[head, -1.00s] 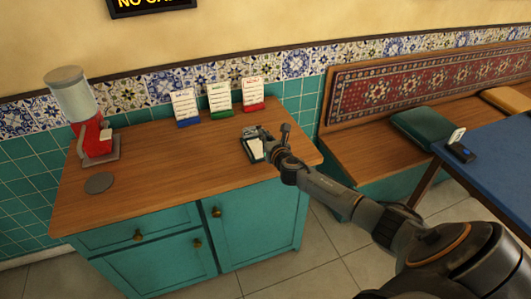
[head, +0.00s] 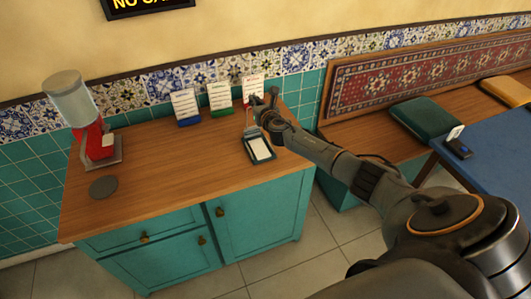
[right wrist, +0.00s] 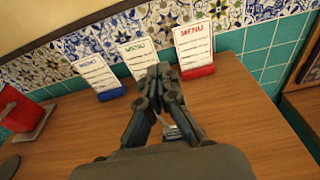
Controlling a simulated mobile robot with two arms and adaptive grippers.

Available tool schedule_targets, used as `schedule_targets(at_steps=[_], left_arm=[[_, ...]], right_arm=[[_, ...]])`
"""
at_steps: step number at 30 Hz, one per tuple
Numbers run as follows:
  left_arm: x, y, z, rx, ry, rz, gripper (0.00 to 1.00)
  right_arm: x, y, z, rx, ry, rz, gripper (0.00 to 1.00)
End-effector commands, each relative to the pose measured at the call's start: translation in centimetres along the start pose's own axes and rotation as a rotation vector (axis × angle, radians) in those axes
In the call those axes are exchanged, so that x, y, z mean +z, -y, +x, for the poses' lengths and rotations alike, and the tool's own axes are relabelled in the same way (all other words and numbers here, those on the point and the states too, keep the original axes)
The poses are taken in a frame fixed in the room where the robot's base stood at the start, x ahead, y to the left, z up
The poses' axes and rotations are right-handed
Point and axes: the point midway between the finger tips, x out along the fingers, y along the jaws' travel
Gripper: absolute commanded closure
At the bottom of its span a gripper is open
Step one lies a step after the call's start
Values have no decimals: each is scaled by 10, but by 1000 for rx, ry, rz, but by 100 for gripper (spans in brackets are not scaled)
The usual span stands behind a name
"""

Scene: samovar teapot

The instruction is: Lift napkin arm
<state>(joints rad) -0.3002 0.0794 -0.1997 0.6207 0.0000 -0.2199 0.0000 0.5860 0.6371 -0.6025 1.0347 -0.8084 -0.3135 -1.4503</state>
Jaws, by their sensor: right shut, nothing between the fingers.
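The napkin holder (head: 272,151) is a dark tray with a white napkin stack (head: 258,147) on the right part of the wooden counter. A thin grey metal piece, seemingly its napkin arm (head: 250,122), stands up at the holder's back end, clear of the napkins. My right gripper (head: 262,98) is shut and empty, above and behind the holder, close to the top of this arm; I cannot tell whether they touch. In the right wrist view the closed fingertips (right wrist: 160,73) hide most of the holder; a small grey metal bit (right wrist: 172,131) shows between the fingers. My left gripper is out of view.
Blue, green and red menu stands (head: 187,108) line the counter's back by the tiled wall. A red dispenser (head: 92,138) and a dark round disc (head: 104,187) are at the left. The counter's middle is clear. A bench (head: 350,133) and blue table (head: 500,145) are at the right.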

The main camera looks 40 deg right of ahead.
Motion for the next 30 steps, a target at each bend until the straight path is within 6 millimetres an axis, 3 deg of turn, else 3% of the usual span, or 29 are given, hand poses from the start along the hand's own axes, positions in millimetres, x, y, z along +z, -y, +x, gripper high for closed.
schedule_targets(at_steps=[8, 30], left_arm=[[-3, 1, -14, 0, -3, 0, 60], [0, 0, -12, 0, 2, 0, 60]], right_arm=[[4, -2, 12, 2, -40, 0, 100], [1, -1, 12, 2, -40, 1, 100]])
